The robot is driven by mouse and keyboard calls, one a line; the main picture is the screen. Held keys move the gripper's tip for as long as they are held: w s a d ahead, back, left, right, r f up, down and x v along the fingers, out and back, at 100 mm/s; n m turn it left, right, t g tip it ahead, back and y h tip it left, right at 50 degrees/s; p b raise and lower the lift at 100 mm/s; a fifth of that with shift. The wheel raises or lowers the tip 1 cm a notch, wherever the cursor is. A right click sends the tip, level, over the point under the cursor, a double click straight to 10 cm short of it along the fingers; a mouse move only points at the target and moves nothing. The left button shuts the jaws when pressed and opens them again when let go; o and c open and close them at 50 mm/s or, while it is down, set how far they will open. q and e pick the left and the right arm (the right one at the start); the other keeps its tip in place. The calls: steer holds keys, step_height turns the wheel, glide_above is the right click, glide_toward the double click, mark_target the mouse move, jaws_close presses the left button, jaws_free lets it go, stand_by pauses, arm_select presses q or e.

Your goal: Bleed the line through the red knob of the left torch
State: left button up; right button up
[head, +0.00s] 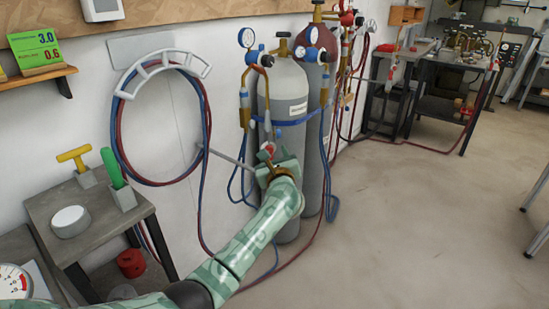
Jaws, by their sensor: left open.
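A torch with a thin grey tube (226,158) sticks out to the left in front of the grey gas cylinder. Its red knob (269,147) shows just above my left gripper (268,160). That gripper is open and right at the torch's valve end, and its fingers hide much of the torch body. I cannot tell whether the fingers touch the knob. My right gripper is not in view.
A grey cylinder (283,95) and a dark red one (313,60) with gauges stand by the wall. A hose coil (119,140) hangs from a white rack (160,65). A small table (100,221) stands left.

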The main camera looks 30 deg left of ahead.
arm_select(q)
steer(key=shift+w+a+f, duration=0.1)
steer(key=shift+a+f, duration=0.05)
steer(key=shift+a, duration=0.2)
steer(key=shift+c, duration=0.4)
steer(key=shift+s, duration=0.2)
steer(key=c, duration=0.9)
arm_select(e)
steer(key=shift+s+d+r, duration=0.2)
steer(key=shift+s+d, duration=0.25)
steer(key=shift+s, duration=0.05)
arm_select(q)
steer(key=shift+s, duration=0.1)
